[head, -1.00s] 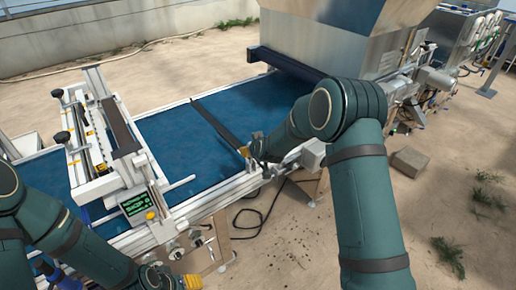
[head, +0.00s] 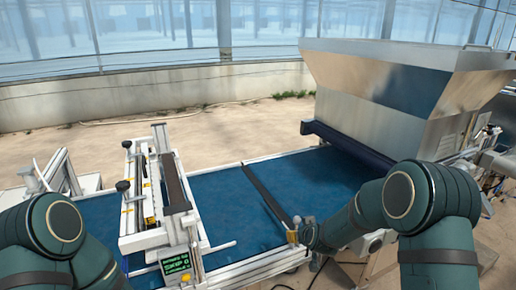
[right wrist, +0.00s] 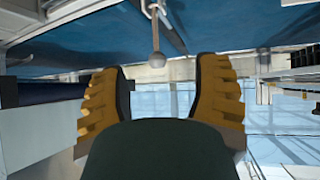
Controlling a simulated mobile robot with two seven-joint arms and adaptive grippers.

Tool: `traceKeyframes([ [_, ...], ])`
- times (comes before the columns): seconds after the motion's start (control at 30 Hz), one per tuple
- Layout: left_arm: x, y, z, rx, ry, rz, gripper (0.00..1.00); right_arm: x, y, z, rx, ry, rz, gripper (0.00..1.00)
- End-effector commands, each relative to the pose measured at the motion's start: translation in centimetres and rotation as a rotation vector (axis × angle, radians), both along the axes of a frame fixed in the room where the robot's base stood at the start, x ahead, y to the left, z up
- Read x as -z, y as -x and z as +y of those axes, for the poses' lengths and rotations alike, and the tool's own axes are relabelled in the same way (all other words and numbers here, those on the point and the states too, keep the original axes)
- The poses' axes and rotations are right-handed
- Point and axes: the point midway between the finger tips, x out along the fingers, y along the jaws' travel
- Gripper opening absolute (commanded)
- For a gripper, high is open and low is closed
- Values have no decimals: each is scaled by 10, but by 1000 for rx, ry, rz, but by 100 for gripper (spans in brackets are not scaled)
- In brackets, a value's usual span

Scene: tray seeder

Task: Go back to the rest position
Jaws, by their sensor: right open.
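My right gripper (right wrist: 160,92) is open in the right wrist view, with its two ridged yellow fingers apart. A grey ball knob on a thin stem (right wrist: 156,60) shows between and beyond the fingertips; I see no contact with it. In the head view my right arm reaches in from the right to the front edge of the blue belt (head: 225,205), near the end of a dark bar (head: 268,196).
The seeder frame (head: 130,222) stands across the belt at left, with a green-text display (head: 176,264) in front. A large metal hopper (head: 400,85) stands over the belt's right end. Open ground and a low concrete wall (head: 150,100) lie behind.

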Motion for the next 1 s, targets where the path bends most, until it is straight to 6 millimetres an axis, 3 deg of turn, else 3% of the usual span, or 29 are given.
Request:
traceKeyframes([
  [0.03,2,1,0,1,0,2,59,22,18,4,4,-26,49,63],
  [0.17,7,2,0,4,1,4,59,77,78,25,19,-121,202,63],
  [0.3,12,3,-1,6,2,8,59,127,158,50,46,-232,389,63],
  [0.4,15,5,-1,8,2,11,59,150,214,68,68,-303,513,63],
  [0.53,18,6,-1,10,3,13,59,163,271,85,93,-371,640,63],
  [0.7,19,6,-1,11,4,15,59,167,308,95,111,-415,722,63],
  [1.0,19,6,-1,11,4,15,59,167,312,97,113,-420,731,63],
])
